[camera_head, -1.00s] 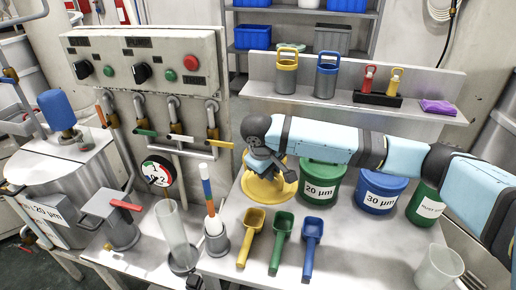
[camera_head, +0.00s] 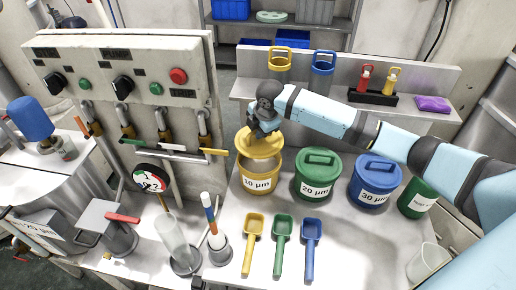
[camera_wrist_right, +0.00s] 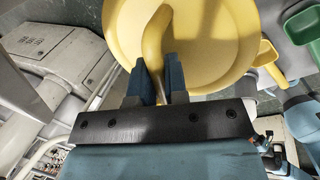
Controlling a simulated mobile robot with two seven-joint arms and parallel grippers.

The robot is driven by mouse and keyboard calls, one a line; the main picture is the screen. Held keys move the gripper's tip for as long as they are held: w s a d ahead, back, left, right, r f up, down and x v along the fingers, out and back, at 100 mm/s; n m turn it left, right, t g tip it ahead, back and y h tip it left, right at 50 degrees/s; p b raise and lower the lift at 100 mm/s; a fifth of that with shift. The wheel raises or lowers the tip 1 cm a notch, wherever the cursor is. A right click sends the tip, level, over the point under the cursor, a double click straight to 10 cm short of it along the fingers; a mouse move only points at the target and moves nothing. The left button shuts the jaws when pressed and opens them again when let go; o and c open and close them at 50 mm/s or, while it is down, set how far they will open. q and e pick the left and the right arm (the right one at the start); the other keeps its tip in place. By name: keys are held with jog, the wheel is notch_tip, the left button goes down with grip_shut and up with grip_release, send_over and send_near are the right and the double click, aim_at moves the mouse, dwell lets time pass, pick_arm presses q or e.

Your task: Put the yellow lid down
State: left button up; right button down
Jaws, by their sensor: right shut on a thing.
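The yellow lid (camera_head: 262,146) is in my right gripper (camera_head: 264,128), above the back of the yellow tub marked 10 µm (camera_head: 260,180). The lid looks slightly tilted, and part of the tub's opening shows below its front edge. I cannot tell whether lid and rim touch. In the right wrist view the lid (camera_wrist_right: 215,45) fills the upper middle. The right fingers (camera_wrist_right: 158,68) are shut on its raised handle (camera_wrist_right: 157,35). My left gripper is in neither view.
A green tub (camera_head: 318,188) and a blue tub (camera_head: 372,195), both lidded, stand to the right. Yellow, green (camera_head: 283,235) and blue scoops lie in front. A clear cylinder (camera_head: 175,240) stands front left.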

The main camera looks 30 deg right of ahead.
aim_at(261, 141)
notch_tip(261, 141, down, 4)
jog(key=shift+r, duration=0.25)
jog(key=shift+f+p, duration=0.4)
jog(key=shift+f, duration=1.5)
jog(key=c, duration=1.1)
grip_release()
jog(key=shift+c, duration=0.2)
jog(key=shift+r, duration=0.4)
jog(key=b+v, duration=0.1)
jog(key=v, duration=1)
jog(key=shift+s+d+r, duration=0.1)
jog(key=shift+s+r, duration=0.05)
